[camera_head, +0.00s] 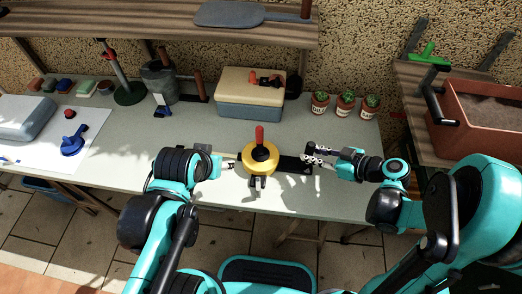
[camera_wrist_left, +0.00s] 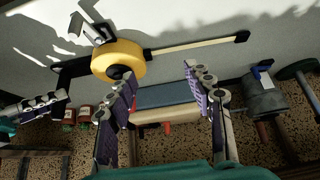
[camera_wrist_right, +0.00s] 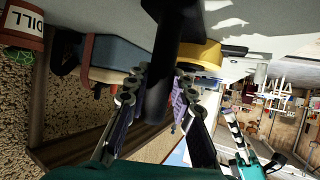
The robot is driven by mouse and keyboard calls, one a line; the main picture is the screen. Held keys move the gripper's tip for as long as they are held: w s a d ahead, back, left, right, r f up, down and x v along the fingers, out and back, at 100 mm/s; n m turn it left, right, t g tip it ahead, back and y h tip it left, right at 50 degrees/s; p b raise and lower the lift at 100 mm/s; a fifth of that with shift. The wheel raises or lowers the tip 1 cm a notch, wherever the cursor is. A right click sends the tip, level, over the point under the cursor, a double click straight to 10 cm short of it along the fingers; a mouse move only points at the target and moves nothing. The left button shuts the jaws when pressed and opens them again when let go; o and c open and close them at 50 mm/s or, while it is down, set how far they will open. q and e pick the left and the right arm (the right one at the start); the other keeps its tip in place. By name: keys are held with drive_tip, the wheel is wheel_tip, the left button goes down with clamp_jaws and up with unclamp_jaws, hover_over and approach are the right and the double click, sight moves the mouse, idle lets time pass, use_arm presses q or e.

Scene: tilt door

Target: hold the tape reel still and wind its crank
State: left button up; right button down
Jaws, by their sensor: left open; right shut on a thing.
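The tape reel (camera_head: 264,167) is a yellow disc with a black hub on the workbench; it also shows in the left wrist view (camera_wrist_left: 120,58). Its crank has a red knob (camera_head: 260,134) pointing up. A black handle (camera_head: 293,165) runs from the reel to the right. My right gripper (camera_head: 310,158) is shut on this handle, which passes between its fingers in the right wrist view (camera_wrist_right: 160,85). My left gripper (camera_head: 229,163) is open and empty, just left of the reel. In the left wrist view its open fingers (camera_wrist_left: 158,78) partly hide the crank.
A cream and blue toolbox (camera_head: 250,105) stands behind the reel. Several small potted plants (camera_head: 345,103) stand at the back right. A grey bucket (camera_head: 158,80) and a blue tool (camera_head: 73,144) are to the left. The bench around the reel is mostly clear.

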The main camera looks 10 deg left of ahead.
use_arm(q)
drive_tip(key=w+d+r+g, duration=0.3)
drive_tip(key=w+d+r, duration=0.15)
drive_tip(key=w, duration=0.35)
drive_tip(key=g, duration=0.3)
hover_over(260, 128)
drive_tip(key=shift+a, duration=0.2)
drive_tip(key=shift+w+d+f+g, duration=0.1)
drive_tip(key=shift+w+f+g, duration=0.05)
drive_tip(key=shift+f+g, duration=0.2)
drive_tip(key=shift+f, duration=3.65)
drive_tip(key=shift+c, duration=0.3)
clamp_jaws()
